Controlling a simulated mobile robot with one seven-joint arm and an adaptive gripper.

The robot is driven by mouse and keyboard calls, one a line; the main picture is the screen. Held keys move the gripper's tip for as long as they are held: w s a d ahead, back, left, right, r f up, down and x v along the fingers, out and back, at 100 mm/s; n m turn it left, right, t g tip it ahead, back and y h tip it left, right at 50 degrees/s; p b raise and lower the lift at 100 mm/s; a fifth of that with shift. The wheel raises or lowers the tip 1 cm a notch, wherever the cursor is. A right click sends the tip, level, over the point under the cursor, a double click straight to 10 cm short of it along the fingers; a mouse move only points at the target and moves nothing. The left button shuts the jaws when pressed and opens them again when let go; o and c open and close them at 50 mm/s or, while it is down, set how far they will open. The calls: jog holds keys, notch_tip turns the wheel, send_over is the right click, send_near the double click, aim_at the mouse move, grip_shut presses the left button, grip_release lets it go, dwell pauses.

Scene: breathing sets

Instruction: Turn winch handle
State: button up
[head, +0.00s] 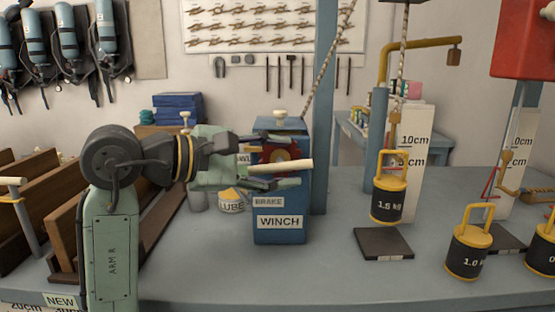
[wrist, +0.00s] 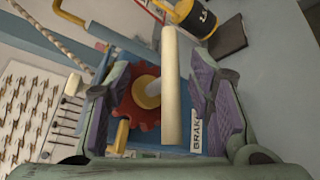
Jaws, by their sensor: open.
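The blue winch (head: 280,235) stands on the bench in the head view, labelled WINCH and BRAKE, with a red toothed wheel (head: 268,158) on its front. Its cream handle bar (head: 292,166) sticks out to the right. My gripper (head: 291,161) is open, with one finger above and one below the bar. In the wrist view the handle bar (wrist: 171,90) lies between the purple finger pads, closer to the right one, with space visible on both sides. The red wheel (wrist: 135,108) shows behind it. A 1.5 kg weight (head: 387,204) is on the rope to the right.
A blue post (head: 325,110) stands right behind the winch. A lube tin (head: 231,203) sits left of it. A 1.0 kg weight (head: 467,252) and a dark plate (head: 383,245) lie to the right. The bench front before the winch is clear.

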jog(key=c, duration=0.8)
jog(key=shift+w+r, duration=0.1)
jog(key=shift+r, duration=0.05)
grip_shut()
